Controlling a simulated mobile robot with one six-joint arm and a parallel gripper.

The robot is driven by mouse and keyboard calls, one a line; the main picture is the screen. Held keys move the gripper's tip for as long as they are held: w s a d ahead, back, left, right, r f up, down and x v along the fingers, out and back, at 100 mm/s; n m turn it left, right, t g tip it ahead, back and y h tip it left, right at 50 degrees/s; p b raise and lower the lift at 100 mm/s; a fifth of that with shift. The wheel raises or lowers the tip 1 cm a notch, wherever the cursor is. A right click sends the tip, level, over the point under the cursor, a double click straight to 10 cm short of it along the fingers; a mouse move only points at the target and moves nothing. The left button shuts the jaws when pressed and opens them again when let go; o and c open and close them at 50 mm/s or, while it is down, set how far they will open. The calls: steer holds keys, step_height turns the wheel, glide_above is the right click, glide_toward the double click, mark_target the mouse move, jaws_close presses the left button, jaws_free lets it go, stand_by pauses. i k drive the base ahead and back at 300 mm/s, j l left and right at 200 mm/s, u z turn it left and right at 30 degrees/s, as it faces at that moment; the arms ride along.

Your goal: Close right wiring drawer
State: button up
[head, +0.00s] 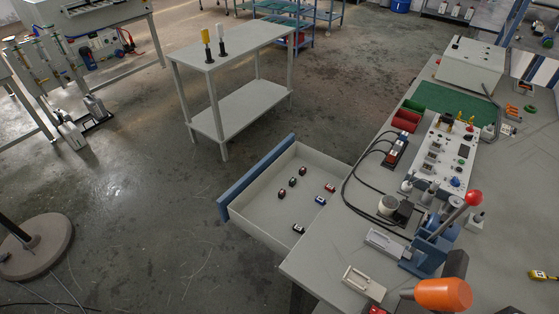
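The wiring drawer (258,180) is pulled out from the left side of the grey workbench (325,262). Its long blue front panel (256,179) faces left, away from the bench, and its light grey tray is open to view. Several small black, red and blue blocks lie spread on the drawer floor. The drawer's inner end goes under the bench top and is hidden. I see only this one drawer, with no other beside it. My gripper is not in view.
The bench top carries a control panel (444,152), black cables, a blue lever press (430,250) with a red knob and an orange cylinder (443,294). A grey table (225,47) stands behind the drawer. Floor left of the drawer is clear; a round base (36,243) stands farther left.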

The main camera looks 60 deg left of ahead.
mark_target(253, 204)
steer(key=k+j+u, duration=0.1)
steer(key=j+u, duration=0.15)
steer(key=j, duration=1.3)
steer(key=j+u, duration=0.3)
steer(key=j, duration=1.3)
steer(key=i+j, duration=0.2)
steer(key=j+z, duration=0.2)
steer(key=z, duration=0.25)
steer(key=k, duration=0.05)
